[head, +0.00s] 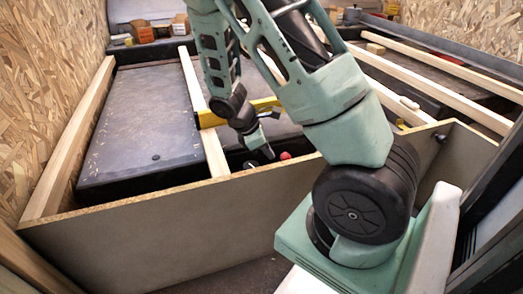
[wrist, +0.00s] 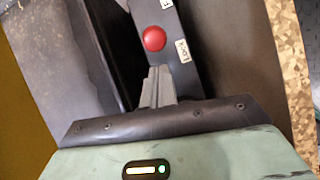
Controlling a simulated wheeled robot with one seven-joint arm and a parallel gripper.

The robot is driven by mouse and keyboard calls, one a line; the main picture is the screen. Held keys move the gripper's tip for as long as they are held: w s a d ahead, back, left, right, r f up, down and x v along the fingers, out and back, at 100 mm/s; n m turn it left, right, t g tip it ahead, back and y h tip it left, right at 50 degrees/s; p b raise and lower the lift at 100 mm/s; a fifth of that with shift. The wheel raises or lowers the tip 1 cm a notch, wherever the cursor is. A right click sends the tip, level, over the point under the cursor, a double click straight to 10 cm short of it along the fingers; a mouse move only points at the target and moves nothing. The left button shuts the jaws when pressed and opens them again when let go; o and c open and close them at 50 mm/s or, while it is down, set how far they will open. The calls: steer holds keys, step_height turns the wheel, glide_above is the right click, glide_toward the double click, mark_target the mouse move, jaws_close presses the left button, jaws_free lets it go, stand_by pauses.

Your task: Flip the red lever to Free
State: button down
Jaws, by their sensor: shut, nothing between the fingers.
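The lever's round red knob (wrist: 154,38) shows in the wrist view on a dark housing, just beyond my fingertips. A white label (wrist: 183,50) that seems to read LOCK is beside it at lower right. A second white label (wrist: 166,4) is cut off at the top edge. In the head view the red knob (head: 285,156) shows just behind the front panel's top edge. My gripper (head: 268,153) points down just left of it. My gripper's grey fingers (wrist: 159,72) are together and empty, apart from the knob in the wrist view. The lever's shaft is hidden under the knob.
A brown front panel (head: 200,225) stands between my base and the dark wheel arches. A dark arch box (head: 140,130) lies left, with wooden battens (head: 205,120) around it. A yellow level (head: 210,118) lies behind my gripper. Small boxes (head: 180,24) stand at the back.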

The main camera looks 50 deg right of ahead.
steer(key=shift+b+x, duration=0.7)
steer(key=shift+x, duration=0.95)
steer(key=shift+d+r+p, duration=0.1)
steer(key=shift+r+p, duration=0.05)
steer(key=shift+p, duration=0.15)
steer(key=shift+s+r+p, duration=0.1)
steer(key=shift+r+p, duration=0.05)
steer(key=shift+p, duration=0.65)
